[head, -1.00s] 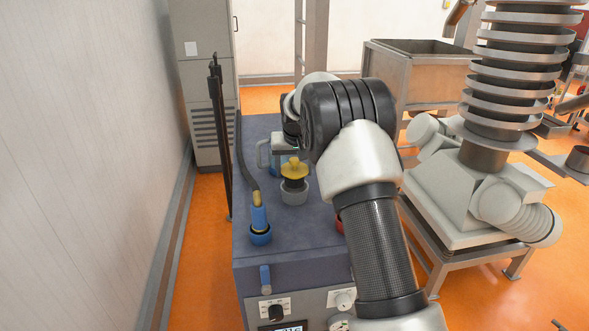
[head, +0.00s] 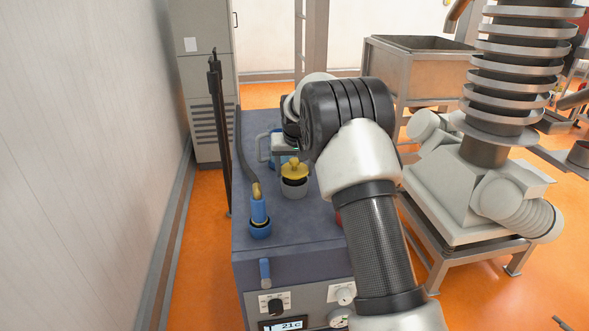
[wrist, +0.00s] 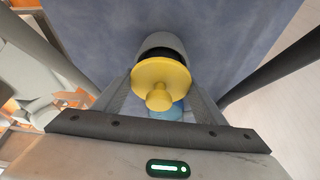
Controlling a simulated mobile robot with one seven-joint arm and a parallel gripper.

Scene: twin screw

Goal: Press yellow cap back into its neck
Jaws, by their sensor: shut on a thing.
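The yellow cap (head: 294,169) is a flanged disc with a small knob on top and a dark part beneath it. It stands upright over the pale grey neck (head: 294,189) on the blue-grey machine top. Only a narrow dark band shows between flange and neck rim; how far the dark part sits inside is hidden. In the wrist view the cap (wrist: 152,74) lies between the two fingers of my gripper (wrist: 160,82), which is shut on it. In the head view my arm hides most of the gripper.
A blue hose fitting (head: 259,210) with a dark hose stands left of the neck on the machine top (head: 300,230). A pale blue handle (head: 264,148) is behind. A dark upright post (head: 217,130) runs along the left edge. A red part shows beside my arm.

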